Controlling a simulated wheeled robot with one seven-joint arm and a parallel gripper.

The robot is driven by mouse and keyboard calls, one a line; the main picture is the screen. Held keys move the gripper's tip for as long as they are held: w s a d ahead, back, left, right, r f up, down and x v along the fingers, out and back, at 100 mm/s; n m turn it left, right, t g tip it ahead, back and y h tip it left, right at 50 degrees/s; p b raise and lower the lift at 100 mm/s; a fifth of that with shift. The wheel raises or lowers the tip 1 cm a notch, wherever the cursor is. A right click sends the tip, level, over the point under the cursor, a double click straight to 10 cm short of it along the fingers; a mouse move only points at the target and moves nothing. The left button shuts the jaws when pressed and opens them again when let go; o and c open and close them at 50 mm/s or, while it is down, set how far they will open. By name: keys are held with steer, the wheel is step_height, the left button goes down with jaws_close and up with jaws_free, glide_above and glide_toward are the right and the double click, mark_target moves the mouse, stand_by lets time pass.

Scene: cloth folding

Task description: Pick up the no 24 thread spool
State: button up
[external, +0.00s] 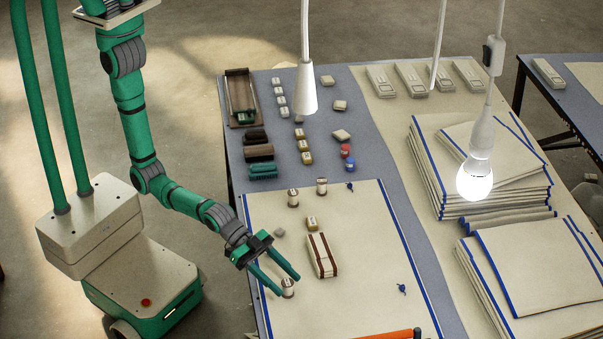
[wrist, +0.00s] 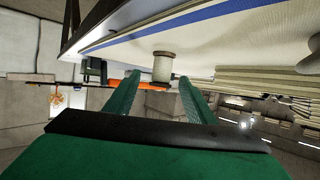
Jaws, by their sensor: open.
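A pale thread spool with brown ends (external: 288,288) stands upright on the cream cloth, near its left edge. My gripper (external: 287,283) is open, with its two green fingers reaching down to either side of this spool. In the wrist view the spool (wrist: 162,67) shows between and beyond the fingertips (wrist: 158,84), with no clear contact. Two similar spools stand farther back on the cloth, one on the left (external: 293,198) and one on the right (external: 322,187). No spool number is readable, so I cannot tell which is no 24.
A cream block with brown bands (external: 322,256) lies right of my gripper, and a small tan block (external: 311,223) behind it. An orange-handled thing (external: 385,335) lies at the front edge. Folded cloth stacks (external: 480,165) fill the right side. A lit bulb (external: 475,178) hangs above.

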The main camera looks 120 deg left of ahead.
mark_target(293, 289)
steer(key=shift+x, duration=3.05)
steer(key=c, duration=1.1)
